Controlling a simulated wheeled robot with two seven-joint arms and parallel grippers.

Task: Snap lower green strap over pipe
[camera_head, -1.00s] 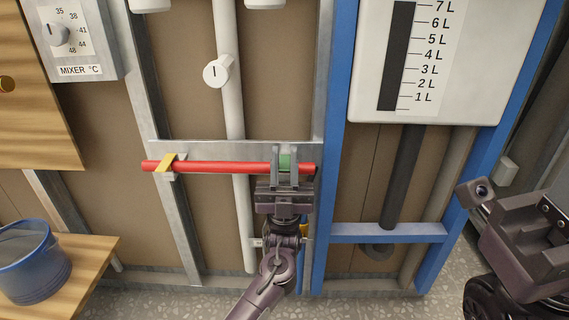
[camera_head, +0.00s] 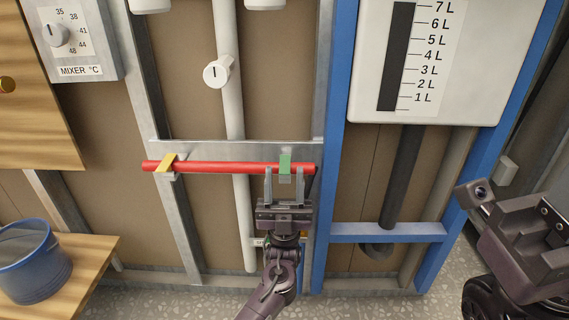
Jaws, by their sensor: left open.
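A red pipe (camera_head: 225,167) runs level across the metal frame. A green strap (camera_head: 285,161) lies over the front of the pipe near its right end, above a grey holder. A yellow strap (camera_head: 166,162) slants across the pipe near its left end. My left gripper (camera_head: 284,174) is open and empty just below the pipe, pointing up, with one finger to each side of the green strap. Its fingers hide part of the holder. Whether the strap is latched at its lower end cannot be made out. My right gripper (camera_head: 515,215) is at the right edge, away from the pipe.
A white vertical pipe (camera_head: 242,215) passes behind the red pipe, with a white valve knob (camera_head: 217,73) above. A blue post (camera_head: 336,110) stands just right of the red pipe. A blue bucket (camera_head: 32,265) sits on a wooden bench at lower left.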

